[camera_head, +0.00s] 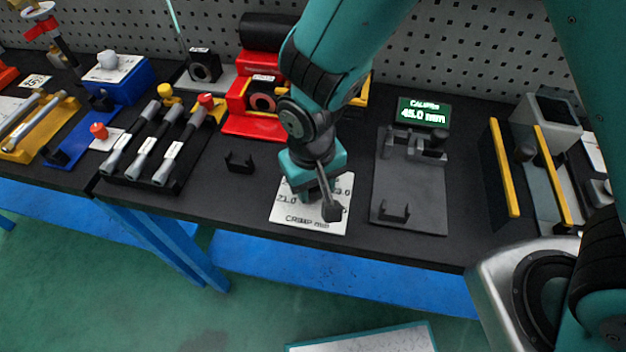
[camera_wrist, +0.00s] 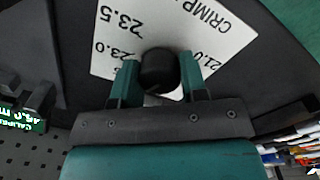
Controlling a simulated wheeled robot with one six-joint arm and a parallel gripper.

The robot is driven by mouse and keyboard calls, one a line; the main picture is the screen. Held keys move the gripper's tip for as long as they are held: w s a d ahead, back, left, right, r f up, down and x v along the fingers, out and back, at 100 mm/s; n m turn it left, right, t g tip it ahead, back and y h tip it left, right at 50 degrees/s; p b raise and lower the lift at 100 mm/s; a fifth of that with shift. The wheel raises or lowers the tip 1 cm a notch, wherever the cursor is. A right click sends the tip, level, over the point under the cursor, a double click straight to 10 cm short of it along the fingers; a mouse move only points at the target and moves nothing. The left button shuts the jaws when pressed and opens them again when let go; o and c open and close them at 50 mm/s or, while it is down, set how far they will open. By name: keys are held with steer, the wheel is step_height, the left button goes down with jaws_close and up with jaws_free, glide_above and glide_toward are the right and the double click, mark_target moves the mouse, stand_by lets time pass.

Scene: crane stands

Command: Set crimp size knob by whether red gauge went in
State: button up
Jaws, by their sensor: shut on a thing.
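My gripper (camera_head: 318,195) is over the white crimp plate (camera_head: 290,212), which is marked CRIMP mm. In the wrist view, the two teal fingers (camera_wrist: 157,82) are shut on a round black knob (camera_wrist: 158,68) standing on this plate (camera_wrist: 190,28). Scale numbers 23.5, 23.0 and 21.0 show around it, and my gripper covers other marks. I cannot make out where the knob points. Several grey gauge rods (camera_head: 150,145) with white labels lie in a black rack at the left. A red cap (camera_head: 206,100) shows at one rod's far end.
A green display (camera_head: 423,112) reads CALIPER 45.0 mm behind a grey plate fixture (camera_head: 410,195). Yellow rails (camera_head: 504,168) stand at the right. A small black bracket (camera_head: 240,162) is left of the crimp plate.

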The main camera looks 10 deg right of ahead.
steer(key=n, duration=0.4)
steer(key=shift+n+p, duration=0.3)
steer(key=shift+p, duration=0.05)
steer(key=n, duration=0.4)
steer(key=shift+n, duration=0.3)
steer(key=n+p, duration=0.1)
steer(key=n, duration=0.3)
steer(key=shift+d, duration=0.1)
steer(key=shift+w+n, duration=0.1)
steer(key=shift+n, duration=1.9)
steer(key=o, duration=0.9)
steer(key=shift+y, duration=0.3)
steer(key=shift+r, duration=0.1)
